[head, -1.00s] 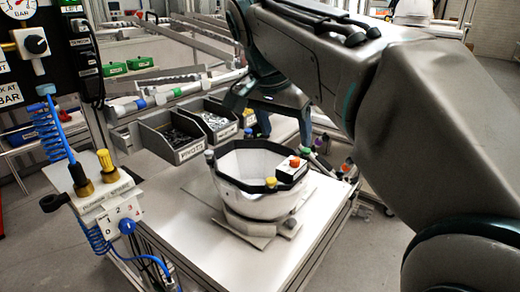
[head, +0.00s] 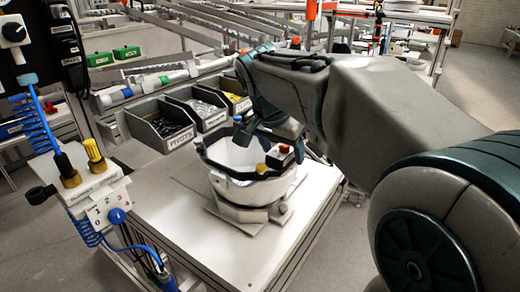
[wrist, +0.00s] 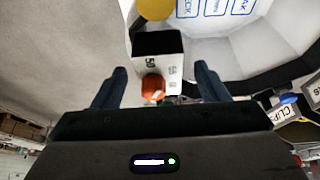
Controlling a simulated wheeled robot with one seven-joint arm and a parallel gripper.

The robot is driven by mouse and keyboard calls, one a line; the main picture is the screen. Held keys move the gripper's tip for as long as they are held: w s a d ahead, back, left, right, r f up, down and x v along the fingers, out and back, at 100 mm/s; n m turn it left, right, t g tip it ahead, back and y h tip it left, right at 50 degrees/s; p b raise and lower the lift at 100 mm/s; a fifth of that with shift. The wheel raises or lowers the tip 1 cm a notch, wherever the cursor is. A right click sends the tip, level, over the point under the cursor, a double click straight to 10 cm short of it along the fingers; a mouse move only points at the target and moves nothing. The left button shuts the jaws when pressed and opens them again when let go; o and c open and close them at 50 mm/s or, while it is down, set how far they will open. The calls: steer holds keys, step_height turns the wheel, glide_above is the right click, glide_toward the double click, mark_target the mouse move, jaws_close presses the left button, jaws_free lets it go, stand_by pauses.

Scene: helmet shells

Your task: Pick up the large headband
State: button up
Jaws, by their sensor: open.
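A white, many-sided shell (head: 228,188) stands on a fixture on the bench, with a black band (head: 215,167) around its rim. I cannot tell whether this band is the large headband, and I see no other clear headband. My gripper (head: 270,142) is open and empty over the rim's far right side. In the wrist view, my gripper (wrist: 160,70) has its fingers on either side of a small black-and-white box (wrist: 160,68) with a red-orange button (wrist: 153,87). The white shell's inside (wrist: 240,60), with blue-lettered labels, lies at upper right. My arm hides part of the rim.
Grey bins (head: 160,130) of small parts, one marked PIVOTS, stand behind the shell. A panel with a blue coiled hose (head: 45,118) and a numbered valve box (head: 105,208) are at left. The bench's front (head: 225,255) is clear.

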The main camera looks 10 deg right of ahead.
steer(key=shift+w+d+f, duration=0.15)
steer(key=shift+f, duration=0.45)
steer(key=c, duration=1.1)
steer(key=shift+r, duration=0.2)
